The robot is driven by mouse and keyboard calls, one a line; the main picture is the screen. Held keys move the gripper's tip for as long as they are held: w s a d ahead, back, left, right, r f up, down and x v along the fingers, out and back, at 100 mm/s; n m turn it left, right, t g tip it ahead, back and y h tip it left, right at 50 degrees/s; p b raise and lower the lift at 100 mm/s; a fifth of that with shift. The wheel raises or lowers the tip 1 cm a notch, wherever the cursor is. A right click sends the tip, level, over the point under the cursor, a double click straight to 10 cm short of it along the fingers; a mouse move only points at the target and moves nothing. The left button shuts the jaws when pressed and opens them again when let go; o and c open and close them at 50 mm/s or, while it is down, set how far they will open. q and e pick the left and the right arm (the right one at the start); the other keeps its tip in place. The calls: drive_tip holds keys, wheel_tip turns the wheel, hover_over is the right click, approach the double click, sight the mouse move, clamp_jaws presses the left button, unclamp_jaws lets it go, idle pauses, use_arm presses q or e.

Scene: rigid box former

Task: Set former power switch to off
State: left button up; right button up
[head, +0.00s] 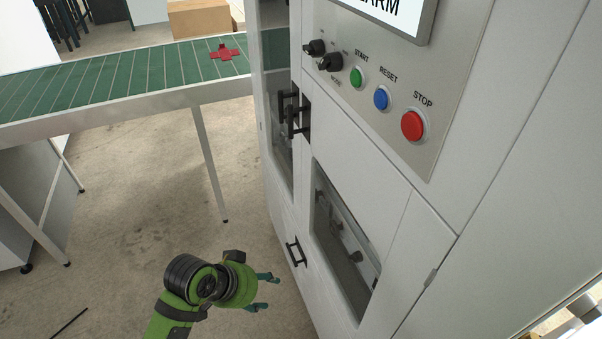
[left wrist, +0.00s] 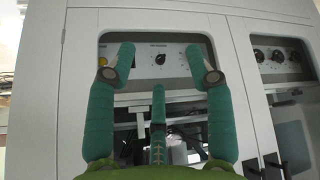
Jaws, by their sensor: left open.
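The white former cabinet (head: 350,150) carries a grey control panel (head: 455,80). Two black rotary knobs sit at its upper left, an upper one (head: 315,47) and a lower one (head: 330,62). Their small labels are hard to read, so I cannot tell which is the power switch or how it is set. My left gripper (head: 268,292) is open and empty, well below the panel and left of the cabinet's lower door. In the left wrist view its teal fingers (left wrist: 160,72) are spread before a window with a dial knob (left wrist: 160,58). My right gripper is not in view.
Beside the knobs are a green START button (head: 357,77), a blue RESET button (head: 381,98) and a red STOP button (head: 412,125). A screen (head: 400,15) shows part of "ALARM". Black door handles (head: 295,253) stick out. A green conveyor (head: 120,78) holds a red cross-shaped piece (head: 225,52).

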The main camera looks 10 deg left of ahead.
use_arm(q)
drive_tip(key=w+r+m+t+h, duration=0.1)
drive_tip(key=w+r+t+h, duration=0.15)
drive_tip(key=w+r, duration=0.75)
drive_tip(key=m+t+h, duration=0.2)
drive_tip(key=m+h, duration=0.3)
drive_tip(key=h, duration=0.4)
approach(305, 51)
drive_tip(key=x, duration=0.2)
drive_tip(key=shift+g+h, duration=0.25)
drive_tip(key=p+x, duration=0.3)
drive_tip(key=x, duration=0.3)
drive_tip(key=shift+w+r+p, duration=0.15)
drive_tip(key=shift+w+p, duration=0.05)
drive_tip(key=shift+p, duration=0.2)
drive_tip(key=shift+w+d+f, duration=0.2)
drive_tip(key=shift+w+d, duration=0.1)
drive_tip(key=shift+d, duration=0.2)
clamp_jaws()
